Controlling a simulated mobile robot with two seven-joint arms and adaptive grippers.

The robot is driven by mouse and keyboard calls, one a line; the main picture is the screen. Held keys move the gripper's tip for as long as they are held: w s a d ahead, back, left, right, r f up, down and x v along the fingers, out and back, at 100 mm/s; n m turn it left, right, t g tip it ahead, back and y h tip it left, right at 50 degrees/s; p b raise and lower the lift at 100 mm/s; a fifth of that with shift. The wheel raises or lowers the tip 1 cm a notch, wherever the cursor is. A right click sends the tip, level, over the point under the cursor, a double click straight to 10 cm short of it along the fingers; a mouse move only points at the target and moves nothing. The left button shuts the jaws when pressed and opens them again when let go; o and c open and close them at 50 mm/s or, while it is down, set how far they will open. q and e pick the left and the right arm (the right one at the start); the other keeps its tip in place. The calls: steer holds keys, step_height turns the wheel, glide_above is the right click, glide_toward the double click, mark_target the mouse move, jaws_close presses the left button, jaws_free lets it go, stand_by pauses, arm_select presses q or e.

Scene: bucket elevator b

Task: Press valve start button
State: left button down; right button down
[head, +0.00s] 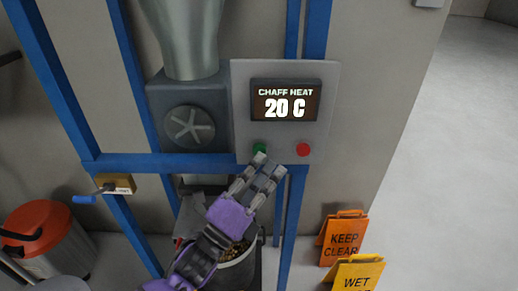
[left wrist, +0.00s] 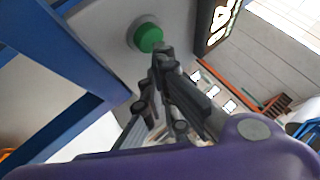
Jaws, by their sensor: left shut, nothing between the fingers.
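A grey control panel (head: 240,80) carries a display (head: 286,100) reading "CHAFF HEAT 20 C". A green button (head: 259,148) sits on the panel below the display, with a red button (head: 303,149) to its right. The green button also shows in the left wrist view (left wrist: 148,38), just beyond my fingertips. My left gripper (head: 268,161) is shut and empty. Its fingertips are at the lower edge of the green button and partly cover it in the head view. I cannot tell whether they touch it. My right gripper is not in view.
Blue frame bars (head: 160,163) run around the panel. A bucket of brown pieces (head: 240,268) stands below my left gripper. A small box with a blue-handled lever (head: 117,184) is at the left, above an orange-lidded bin (head: 38,222). Orange (head: 343,236) and yellow (head: 357,272) signs stand right.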

arm_select(q)
steer(key=shift+w, duration=0.4)
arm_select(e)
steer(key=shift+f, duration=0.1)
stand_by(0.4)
arm_select(q)
steer(key=shift+s, duration=1.1)
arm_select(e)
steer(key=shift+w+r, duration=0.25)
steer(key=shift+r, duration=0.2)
arm_select(q)
steer(key=shift+s, duration=0.1)
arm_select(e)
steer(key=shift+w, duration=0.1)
